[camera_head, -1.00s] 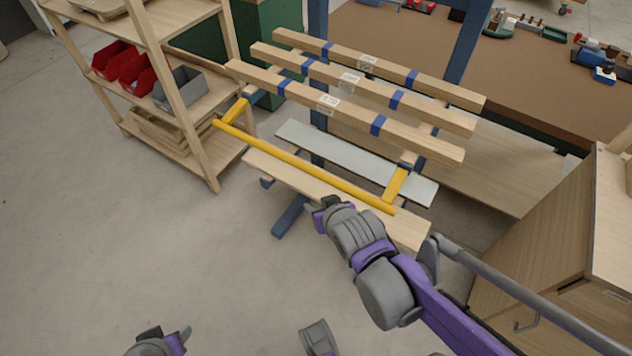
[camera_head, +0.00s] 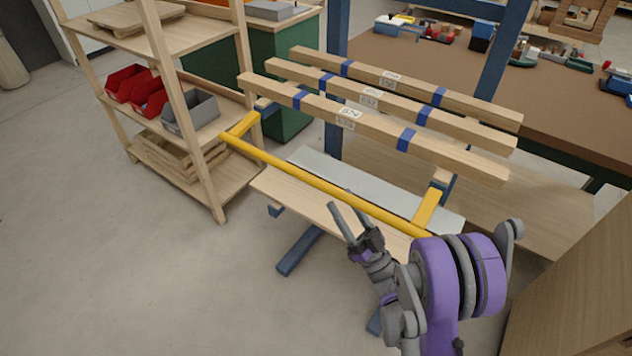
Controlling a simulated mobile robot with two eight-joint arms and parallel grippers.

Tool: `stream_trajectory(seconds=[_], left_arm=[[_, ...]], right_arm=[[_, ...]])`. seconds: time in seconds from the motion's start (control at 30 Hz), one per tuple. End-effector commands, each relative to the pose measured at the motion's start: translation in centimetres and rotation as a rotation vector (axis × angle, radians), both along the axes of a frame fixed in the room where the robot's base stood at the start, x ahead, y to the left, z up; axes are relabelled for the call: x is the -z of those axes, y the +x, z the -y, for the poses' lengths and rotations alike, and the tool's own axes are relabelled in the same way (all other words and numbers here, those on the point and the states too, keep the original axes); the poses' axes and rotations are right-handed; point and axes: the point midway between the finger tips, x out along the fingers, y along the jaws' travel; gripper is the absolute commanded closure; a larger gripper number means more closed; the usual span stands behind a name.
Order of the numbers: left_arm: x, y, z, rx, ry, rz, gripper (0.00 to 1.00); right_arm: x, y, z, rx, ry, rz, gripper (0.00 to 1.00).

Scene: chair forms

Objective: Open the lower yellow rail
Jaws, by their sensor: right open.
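The lower yellow rail (camera_head: 318,183) runs slantwise across the front of a blue-framed stand, with a short yellow arm at each end. It lies in front of a pale grey shelf panel (camera_head: 375,186) and above a light wooden board (camera_head: 296,197). My right gripper (camera_head: 342,212) is open and empty. Its two thin grey fingers point up toward the right half of the rail. They overlap the board in the picture, and a fingertip appears close to the rail; I cannot tell whether it touches. My left gripper is out of view.
Several wooden beams with blue bands (camera_head: 372,125) lie above the rail. A wooden shelf unit (camera_head: 182,125) with red and grey bins stands at the left. A wooden cabinet (camera_head: 580,285) is at the lower right. The floor (camera_head: 150,285) at front left is clear.

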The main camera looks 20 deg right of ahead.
Motion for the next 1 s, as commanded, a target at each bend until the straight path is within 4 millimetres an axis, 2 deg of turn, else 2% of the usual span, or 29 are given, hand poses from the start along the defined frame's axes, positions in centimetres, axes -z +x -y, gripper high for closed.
stream_trajectory(seconds=[0.1, 0.27, 0.73, 1.0], left_arm=[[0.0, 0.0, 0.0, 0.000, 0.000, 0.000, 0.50], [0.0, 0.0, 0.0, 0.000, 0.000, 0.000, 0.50], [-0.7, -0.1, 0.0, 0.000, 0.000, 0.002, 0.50], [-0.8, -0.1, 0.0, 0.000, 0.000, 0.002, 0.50]], right_arm=[[1.1, -1.9, -0.7, -0.088, -0.010, 0.070, 0.43], [1.1, -2.5, -1.3, -0.129, -0.015, 0.100, 0.43], [-4.6, 2.0, -4.7, -0.129, -0.015, 0.098, 0.43], [-6.2, 3.4, -5.6, -0.126, -0.015, 0.098, 0.43]])
